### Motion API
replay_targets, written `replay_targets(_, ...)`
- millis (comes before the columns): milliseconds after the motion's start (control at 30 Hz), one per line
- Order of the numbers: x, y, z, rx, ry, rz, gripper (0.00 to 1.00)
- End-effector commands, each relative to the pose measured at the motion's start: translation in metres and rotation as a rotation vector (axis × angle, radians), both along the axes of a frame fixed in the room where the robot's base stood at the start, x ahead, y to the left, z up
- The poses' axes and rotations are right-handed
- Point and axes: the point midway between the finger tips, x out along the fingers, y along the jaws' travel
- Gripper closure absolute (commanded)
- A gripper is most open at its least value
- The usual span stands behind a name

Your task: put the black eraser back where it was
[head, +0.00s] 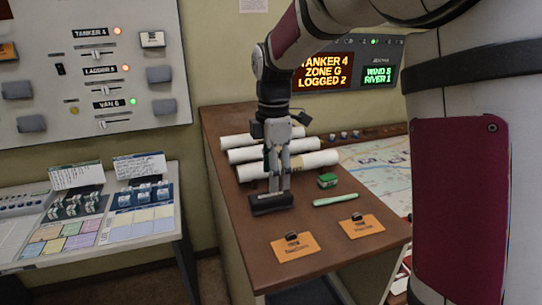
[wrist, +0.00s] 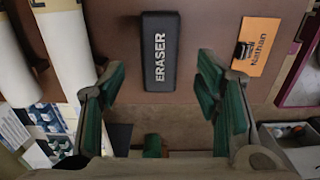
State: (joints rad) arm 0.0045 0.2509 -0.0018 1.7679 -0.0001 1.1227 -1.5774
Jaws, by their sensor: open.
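The black eraser (head: 271,204) lies on the brown desk near its left edge, in front of the rolled papers. In the wrist view the eraser (wrist: 159,52) shows its white lettering, lying lengthwise between the open fingers with a gap on each side. My gripper (head: 279,186) points down right over the eraser in the head view. It also shows in the wrist view (wrist: 160,78), open, with nothing held. I cannot tell how far the fingertips are above the desk.
White rolls (head: 290,165) lie behind the eraser. A small green box (head: 327,181) and a pale green stick-like item (head: 335,200) lie to its right. Two orange cards with black clips (head: 294,247) lie in front. The brown desk (head: 250,238) is bare between eraser and cards.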

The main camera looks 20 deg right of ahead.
Motion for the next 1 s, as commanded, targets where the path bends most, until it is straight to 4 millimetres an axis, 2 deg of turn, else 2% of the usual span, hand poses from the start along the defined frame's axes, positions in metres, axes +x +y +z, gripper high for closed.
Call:
replay_targets(200, 0.002, 0.0, 0.036, 0.0, -0.003, -0.001, 0.42)
replay_targets(467, -0.007, 0.0, 0.057, 0.0, -0.016, -0.043, 0.42)
replay_targets(567, -0.027, 0.001, 0.067, 0.003, -0.054, -0.157, 0.42)
replay_targets(733, -0.08, 0.002, 0.084, 0.036, -0.157, -0.484, 0.42)
replay_targets(867, -0.122, 0.002, 0.086, 0.089, -0.233, -0.752, 0.42)
replay_targets(1000, -0.165, 0.002, 0.081, 0.173, -0.306, -1.036, 0.42)
